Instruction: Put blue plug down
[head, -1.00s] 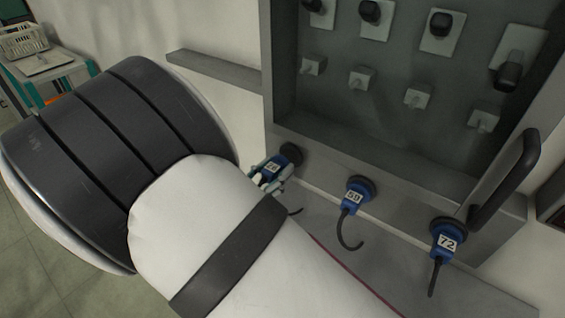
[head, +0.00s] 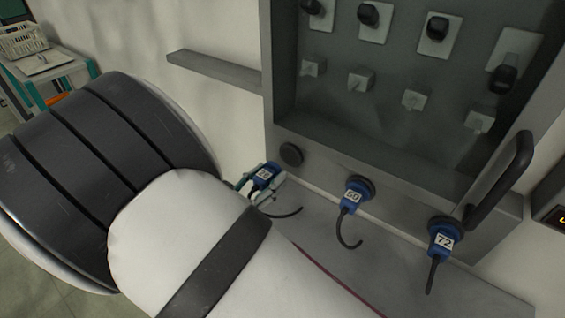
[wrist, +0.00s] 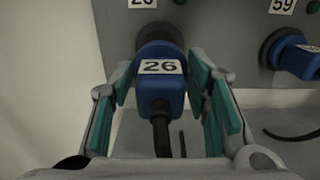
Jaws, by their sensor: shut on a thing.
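My gripper (head: 261,184) is shut on a blue plug labelled 26 (head: 265,171), with a black cable trailing from it. In the wrist view, the plug (wrist: 161,95) sits between the green-padded fingers (wrist: 165,85), label facing the camera. In the head view, the plug is apart from the empty black round socket (head: 290,154), to its left and a little lower. My arm hides part of the gripper. Two other blue plugs, a middle one (head: 352,194) and one labelled 72 (head: 442,238), sit in sockets to the right.
A grey cabinet (head: 268,60) with black knobs and pale switches stands above the sockets. A black handle (head: 503,180) juts out at right. A grey ledge (head: 400,270) below has bare room. A narrow grey shelf (head: 215,72) extends left along the wall.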

